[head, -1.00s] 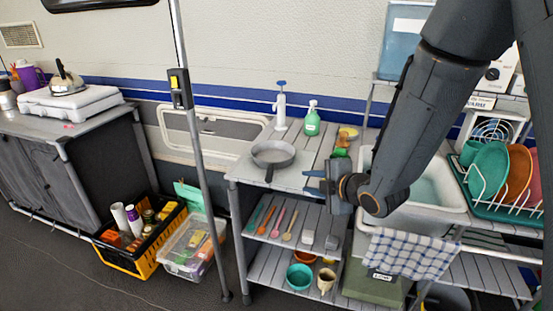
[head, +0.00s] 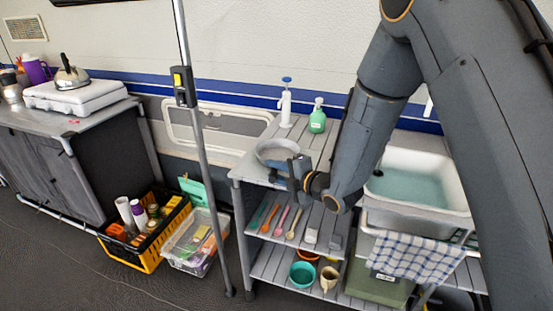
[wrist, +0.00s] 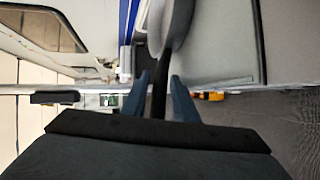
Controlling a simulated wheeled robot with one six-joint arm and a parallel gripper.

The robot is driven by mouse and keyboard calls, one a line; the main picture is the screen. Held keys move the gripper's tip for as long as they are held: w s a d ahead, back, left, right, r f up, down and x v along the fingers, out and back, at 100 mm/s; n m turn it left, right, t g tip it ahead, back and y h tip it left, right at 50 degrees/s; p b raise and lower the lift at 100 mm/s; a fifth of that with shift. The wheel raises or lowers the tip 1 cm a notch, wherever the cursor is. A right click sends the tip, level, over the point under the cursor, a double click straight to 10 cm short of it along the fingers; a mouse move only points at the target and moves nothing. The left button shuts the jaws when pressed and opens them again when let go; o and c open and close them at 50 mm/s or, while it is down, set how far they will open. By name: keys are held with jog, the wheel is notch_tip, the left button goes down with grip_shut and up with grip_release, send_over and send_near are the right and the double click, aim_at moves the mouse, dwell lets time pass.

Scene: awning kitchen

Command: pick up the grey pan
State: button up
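The grey pan (head: 276,152) sits on the top of the slatted shelf unit, its handle pointing toward my arm. My gripper (head: 283,178) is at the handle, at the front edge of the top. In the wrist view my gripper (wrist: 161,90) has one blue finger on each side of the dark pan handle (wrist: 159,92). The fingers are apart, with narrow gaps to the handle, so it looks open around it. The pan's body (wrist: 174,25) shows beyond the fingertips. In the head view my gripper and wrist partly hide the handle.
A white pump dispenser (head: 285,108) and a green soap bottle (head: 317,120) stand behind the pan. A grey pole (head: 203,150) rises left of the shelf unit. A sink (head: 420,185) lies to the right. Utensils and bowls fill the lower shelves.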

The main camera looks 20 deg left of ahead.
jog(key=shift+w, duration=0.1)
grip_shut()
jog(key=shift+a+r, duration=0.1)
jog(key=shift+r, duration=0.05)
